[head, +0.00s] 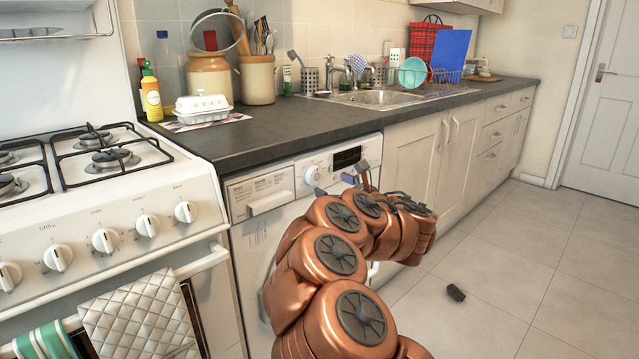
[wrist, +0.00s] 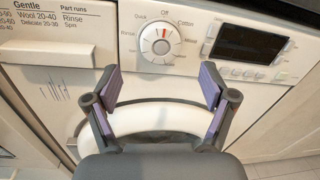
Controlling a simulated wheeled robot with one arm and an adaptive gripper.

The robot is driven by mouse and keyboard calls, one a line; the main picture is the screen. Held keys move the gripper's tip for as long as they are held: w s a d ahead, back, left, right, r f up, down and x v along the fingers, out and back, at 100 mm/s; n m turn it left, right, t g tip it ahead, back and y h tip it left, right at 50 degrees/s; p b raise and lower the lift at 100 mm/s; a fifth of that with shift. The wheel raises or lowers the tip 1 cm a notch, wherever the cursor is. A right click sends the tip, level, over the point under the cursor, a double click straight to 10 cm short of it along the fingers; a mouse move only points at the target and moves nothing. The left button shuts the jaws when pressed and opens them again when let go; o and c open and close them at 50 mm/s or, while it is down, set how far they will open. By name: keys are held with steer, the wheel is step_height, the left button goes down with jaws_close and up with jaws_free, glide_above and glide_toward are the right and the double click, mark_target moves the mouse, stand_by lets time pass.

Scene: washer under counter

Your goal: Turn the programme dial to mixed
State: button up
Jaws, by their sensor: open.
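The programme dial (wrist: 161,44) is a round white knob on the washer's front panel, with a red mark near its top, towards the "Off" label. Small labels ring it; "Cotton" is at its upper right and what looks like "Mixed" is at its right. In the head view the dial (head: 312,176) is just left of my gripper (head: 358,180), whose fingers are partly hidden by my arm. In the wrist view my gripper (wrist: 161,87) is open and empty, its purple-padded fingers wide apart, below the dial and not touching it.
A dark display with buttons (wrist: 247,42) is right of the dial. The detergent drawer (head: 262,192) is left of it. The counter (head: 290,125) overhangs the washer. A cooker (head: 110,200) stands at left. A small dark object (head: 455,292) lies on the otherwise clear floor.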

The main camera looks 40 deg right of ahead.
mark_target(317, 177)
steer(key=w, duration=0.5)
steer(key=shift+w+d+f+b, duration=0.1)
steer(key=shift+d+b, duration=0.2)
steer(key=shift+b, duration=0.1)
steer(key=shift+w, duration=0.45)
steer(key=shift+c, duration=0.3)
steer(key=c, duration=1.1)
